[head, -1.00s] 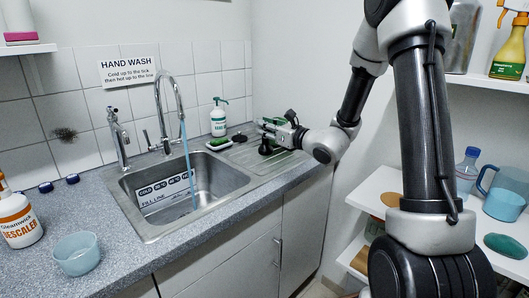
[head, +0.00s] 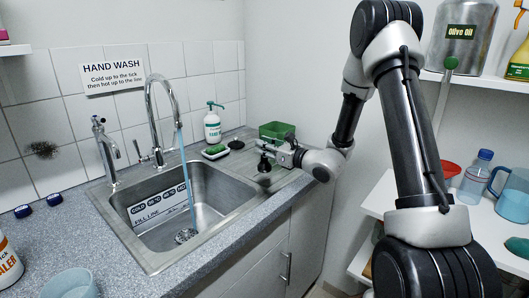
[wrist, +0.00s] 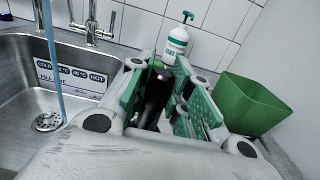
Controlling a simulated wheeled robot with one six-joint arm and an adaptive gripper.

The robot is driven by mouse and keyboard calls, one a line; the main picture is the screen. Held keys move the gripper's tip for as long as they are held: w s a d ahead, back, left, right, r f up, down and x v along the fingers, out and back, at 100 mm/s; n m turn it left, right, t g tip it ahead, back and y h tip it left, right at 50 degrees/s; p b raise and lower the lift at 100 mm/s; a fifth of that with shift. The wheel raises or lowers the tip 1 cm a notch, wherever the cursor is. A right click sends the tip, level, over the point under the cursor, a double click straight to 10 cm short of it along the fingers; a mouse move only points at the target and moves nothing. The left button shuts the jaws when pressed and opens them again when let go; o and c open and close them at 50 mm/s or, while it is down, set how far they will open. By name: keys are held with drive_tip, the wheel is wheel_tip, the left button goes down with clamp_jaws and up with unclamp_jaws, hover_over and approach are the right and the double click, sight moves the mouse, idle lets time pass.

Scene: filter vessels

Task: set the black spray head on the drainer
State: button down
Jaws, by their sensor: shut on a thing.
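The black spray head (head: 264,164) hangs at my gripper (head: 268,152) over the steel drainer (head: 284,180) to the right of the sink. In the wrist view the black spray head (wrist: 154,100) sits between the two green-padded fingers of my gripper (wrist: 165,85), which is shut on it. The fingers hide part of it. I cannot tell whether its lower end touches the drainer.
A green tub (head: 277,130) stands behind my gripper, near the wall. A soap bottle (head: 212,126), a sponge dish (head: 215,152) and a black disc (head: 236,144) stand left of it. The sink (head: 180,205) has water running from its tap (head: 165,100).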

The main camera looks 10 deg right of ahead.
drive_tip(key=shift+f, duration=0.85)
drive_tip(key=shift+f, duration=0.15)
drive_tip(key=c, duration=1.3)
unclamp_jaws()
